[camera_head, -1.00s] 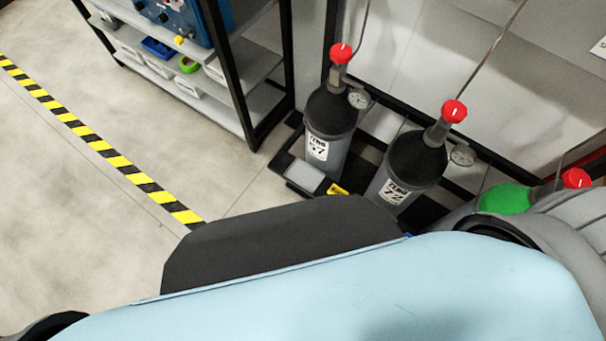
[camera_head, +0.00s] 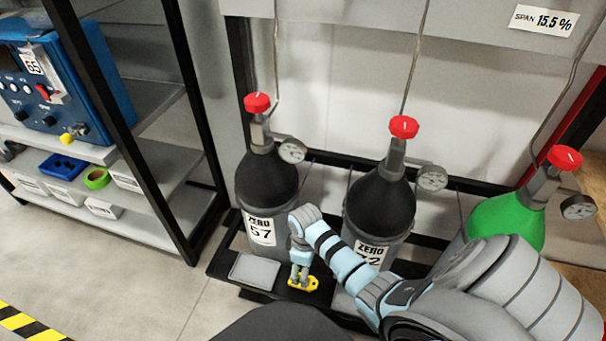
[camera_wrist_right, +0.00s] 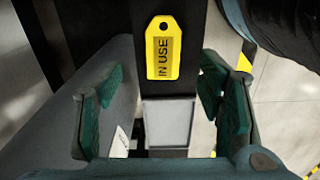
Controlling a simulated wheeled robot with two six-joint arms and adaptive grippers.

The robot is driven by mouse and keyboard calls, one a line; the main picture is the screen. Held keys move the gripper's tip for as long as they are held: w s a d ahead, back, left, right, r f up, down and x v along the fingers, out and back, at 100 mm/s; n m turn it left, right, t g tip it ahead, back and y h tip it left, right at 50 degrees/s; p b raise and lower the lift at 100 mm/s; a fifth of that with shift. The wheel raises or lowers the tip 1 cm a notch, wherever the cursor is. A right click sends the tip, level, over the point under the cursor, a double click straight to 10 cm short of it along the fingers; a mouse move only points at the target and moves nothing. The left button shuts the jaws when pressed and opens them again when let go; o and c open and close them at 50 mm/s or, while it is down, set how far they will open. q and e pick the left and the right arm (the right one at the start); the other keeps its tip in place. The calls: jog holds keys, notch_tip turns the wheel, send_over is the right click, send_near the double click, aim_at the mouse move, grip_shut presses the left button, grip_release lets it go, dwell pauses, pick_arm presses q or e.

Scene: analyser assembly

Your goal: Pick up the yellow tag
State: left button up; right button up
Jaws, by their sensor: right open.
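The yellow tag (camera_head: 312,284) lies on the black cylinder stand, in front of the gap between two black-topped cylinders. In the right wrist view the tag (camera_wrist_right: 154,58) reads "IN USE", has a hole at one end and sits beyond the fingertips, between their lines. My right gripper (camera_head: 299,274) is over the tag and hides part of it in the head view. Its green-padded fingers (camera_wrist_right: 162,92) are apart with nothing between them. I cannot tell from the views whether they touch the tag. My left gripper is not in view.
Cylinders marked ZERO 57 (camera_head: 266,185) and ZERO 72 (camera_head: 380,205) flank the space, with gauges and red knobs. A green-topped cylinder (camera_head: 515,222) stands right. A grey plate (camera_head: 253,271) lies left of the tag. A shelf (camera_head: 150,225) stands left; floor before it is clear.

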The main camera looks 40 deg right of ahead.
notch_tip(320, 180, down, 3)
jog(key=shift+r+b, duration=0.2)
jog(key=shift+b, duration=0.2)
jog(key=f+b, duration=0.2)
jog(key=f, duration=0.1)
jog(key=f+b, duration=0.1)
jog(key=shift+a+f, duration=0.25)
jog(key=shift+a, duration=0.05)
jog(key=shift+c, duration=0.8)
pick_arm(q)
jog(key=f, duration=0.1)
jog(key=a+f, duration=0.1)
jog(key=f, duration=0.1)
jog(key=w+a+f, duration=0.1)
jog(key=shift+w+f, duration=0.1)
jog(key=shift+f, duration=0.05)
pick_arm(e)
jog(key=shift+r, duration=0.1)
jog(key=c, duration=1)
jog(key=shift+c, duration=0.2)
